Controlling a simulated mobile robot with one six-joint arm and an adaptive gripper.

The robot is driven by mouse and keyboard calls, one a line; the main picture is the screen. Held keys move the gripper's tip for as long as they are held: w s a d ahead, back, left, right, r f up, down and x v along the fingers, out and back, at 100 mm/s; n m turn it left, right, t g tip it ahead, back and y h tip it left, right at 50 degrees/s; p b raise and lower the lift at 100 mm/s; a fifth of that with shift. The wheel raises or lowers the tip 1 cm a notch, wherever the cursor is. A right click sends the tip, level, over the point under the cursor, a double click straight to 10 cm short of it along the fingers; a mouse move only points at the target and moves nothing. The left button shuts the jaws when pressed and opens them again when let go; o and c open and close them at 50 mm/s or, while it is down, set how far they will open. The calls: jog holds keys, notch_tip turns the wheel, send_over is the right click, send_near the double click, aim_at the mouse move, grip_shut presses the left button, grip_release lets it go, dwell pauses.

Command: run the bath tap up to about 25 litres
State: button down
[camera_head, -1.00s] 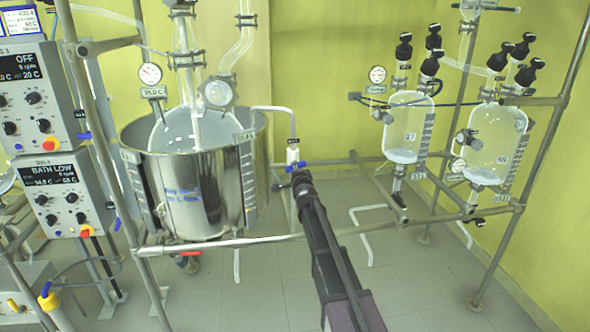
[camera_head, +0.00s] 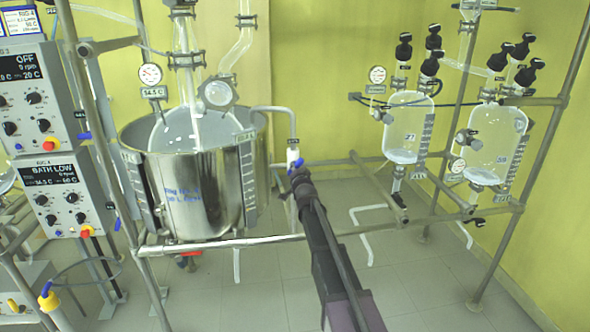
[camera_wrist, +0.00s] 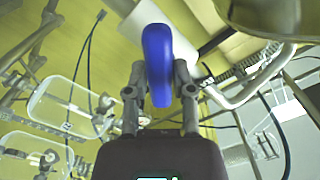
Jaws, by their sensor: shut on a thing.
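The bath tap has a white body (camera_head: 292,153) on a bent grey pipe (camera_head: 275,109) beside the steel bath. Its blue handle (camera_wrist: 158,60) stands between my fingers in the wrist view, and part of it (camera_head: 294,164) shows in the head view. My gripper (camera_wrist: 161,78) is shut on this handle; it also shows at the tap in the head view (camera_head: 297,172). The large steel bath (camera_head: 215,195) stands left of the tap with a glass vessel (camera_head: 190,130) inside it. A scale strip (camera_head: 248,175) runs down its right side; its marks and the water level are too small to read.
A control box (camera_head: 62,190) showing BATH LOW stands at the left. Two glass vessels (camera_head: 405,130) (camera_head: 492,145) hang on the right frame. Floor between is free.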

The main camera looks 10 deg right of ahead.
jog(key=shift+w+r, duration=0.2)
jog(key=shift+w, duration=0.25)
jog(key=shift+c, duration=2.4)
grip_release()
jog(key=shift+w+f, duration=0.1)
jog(key=shift+s+f, duration=0.1)
jog(key=shift+s, duration=0.25)
jog(key=shift+s, duration=0.2)
jog(key=s, duration=1.1)
jog(key=shift+s, duration=0.15)
